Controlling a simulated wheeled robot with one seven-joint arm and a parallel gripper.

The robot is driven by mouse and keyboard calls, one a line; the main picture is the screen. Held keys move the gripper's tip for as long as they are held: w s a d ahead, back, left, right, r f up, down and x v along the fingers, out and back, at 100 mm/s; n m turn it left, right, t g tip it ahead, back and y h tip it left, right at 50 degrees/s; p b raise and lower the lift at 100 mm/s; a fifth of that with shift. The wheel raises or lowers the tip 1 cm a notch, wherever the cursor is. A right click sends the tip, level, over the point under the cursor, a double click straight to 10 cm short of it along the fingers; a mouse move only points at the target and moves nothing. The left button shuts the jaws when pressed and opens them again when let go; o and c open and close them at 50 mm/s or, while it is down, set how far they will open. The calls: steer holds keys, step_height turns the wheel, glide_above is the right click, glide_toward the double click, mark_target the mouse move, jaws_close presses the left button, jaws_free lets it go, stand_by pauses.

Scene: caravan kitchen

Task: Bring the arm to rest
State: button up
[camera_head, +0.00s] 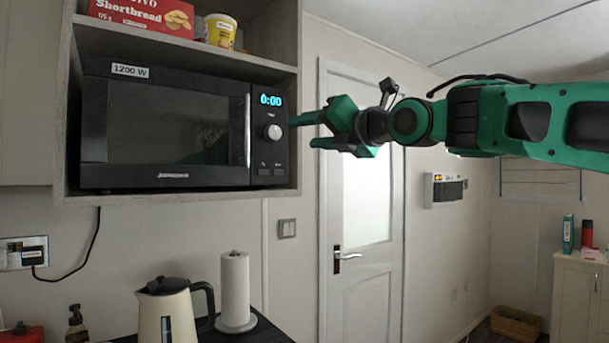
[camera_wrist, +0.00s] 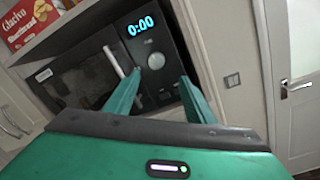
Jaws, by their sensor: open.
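My arm reaches in from the right in the head view, and my green gripper (camera_head: 305,131) is open and empty. Its fingertips point left at the microwave's control panel, close to the dial (camera_head: 273,132); whether they touch it I cannot tell. The wrist view shows my two green fingers (camera_wrist: 160,82) spread apart, with the dial (camera_wrist: 157,60) seen between them. The black microwave (camera_head: 165,122) sits in a wall shelf with its door shut. Its display (camera_head: 270,100) reads 0:00.
A shortbread box (camera_head: 140,14) and a yellow tub (camera_head: 219,31) stand on the shelf above the microwave. Below are a kettle (camera_head: 168,312) and a paper towel roll (camera_head: 235,290). A white door (camera_head: 362,240) is behind my gripper. The space below my arm looks free.

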steer(key=d+f+m+g+h, duration=0.2)
steer(key=d+f+m+h, duration=0.5)
steer(key=d+f+m, duration=0.7)
steer(key=s+d+f+m+g+h, duration=0.2)
steer(key=s+d+f+m, duration=0.2)
steer(key=d+f, duration=0.4)
steer(key=s+d+f+m+g+h, duration=0.25)
steer(key=d+f+m, duration=0.3)
steer(key=f, duration=0.55)
steer(key=s+d+f+m+g, duration=0.2)
steer(key=s+f+m, duration=0.4)
steer(key=s, duration=0.4)
steer(key=s+d+f+m+g, duration=0.3)
steer(key=s+f+m, duration=0.4)
steer(key=s, duration=0.4)
steer(key=s+d+f+m+g, duration=0.3)
steer(key=s+f+m, duration=0.3)
steer(key=s+f, duration=0.2)
steer(key=s, duration=0.2)
steer(key=shift+s+d+y, duration=0.35)
steer(key=shift+f+m+g, duration=0.1)
steer(key=shift+m+g, duration=0.15)
